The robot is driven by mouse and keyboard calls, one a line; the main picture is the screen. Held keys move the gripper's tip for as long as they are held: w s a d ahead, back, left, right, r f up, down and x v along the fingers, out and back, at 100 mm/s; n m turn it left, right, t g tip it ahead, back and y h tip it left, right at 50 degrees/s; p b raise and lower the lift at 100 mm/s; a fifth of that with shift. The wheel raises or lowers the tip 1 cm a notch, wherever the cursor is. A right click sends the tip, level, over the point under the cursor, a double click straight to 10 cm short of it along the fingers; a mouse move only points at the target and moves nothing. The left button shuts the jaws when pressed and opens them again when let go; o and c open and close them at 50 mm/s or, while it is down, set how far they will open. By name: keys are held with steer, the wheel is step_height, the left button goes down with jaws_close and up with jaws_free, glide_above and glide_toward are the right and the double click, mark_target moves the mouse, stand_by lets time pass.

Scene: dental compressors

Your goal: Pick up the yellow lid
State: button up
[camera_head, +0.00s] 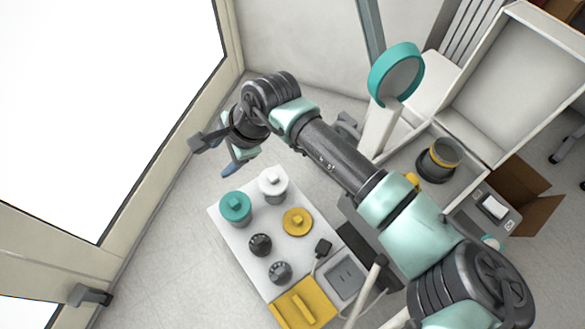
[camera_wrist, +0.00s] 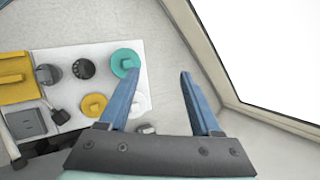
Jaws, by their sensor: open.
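The yellow lid (camera_head: 297,222) is a round disc with a raised knob, on the right side of a white table top (camera_head: 225,225). In the wrist view the yellow lid (camera_wrist: 95,105) lies left of my gripper (camera_wrist: 158,100). In the head view my gripper (camera_head: 228,165) is past the table's far end, up and left of the lid, and partly hidden by my wrist. The lid is apart from the fingers.
A yellow panel (camera_head: 305,305) and a grey tray (camera_head: 344,278) are at the near end. A window frame (camera_head: 165,150) stands left.

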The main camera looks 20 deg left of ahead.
steer(key=w+d+f+n+h+b, duration=0.15)
steer(key=d+f+h+b, duration=0.35)
steer(key=d+f, duration=0.9)
steer(key=h+b, duration=0.1)
steer(key=b, duration=0.1)
glide_above(296, 220)
steer(key=f, duration=0.4)
steer(key=d+f, duration=0.1)
steer(key=f, duration=0.1)
steer(key=shift+w, duration=0.1)
steer(key=f+b, duration=0.1)
steer(key=f, duration=0.1)
steer(key=f+b, duration=0.2)
steer(key=a+f+b, duration=0.1)
steer(key=f+b, duration=0.1)
steer(key=shift+f, duration=0.1)
steer(key=shift+c, duration=0.3)
jaws_close()
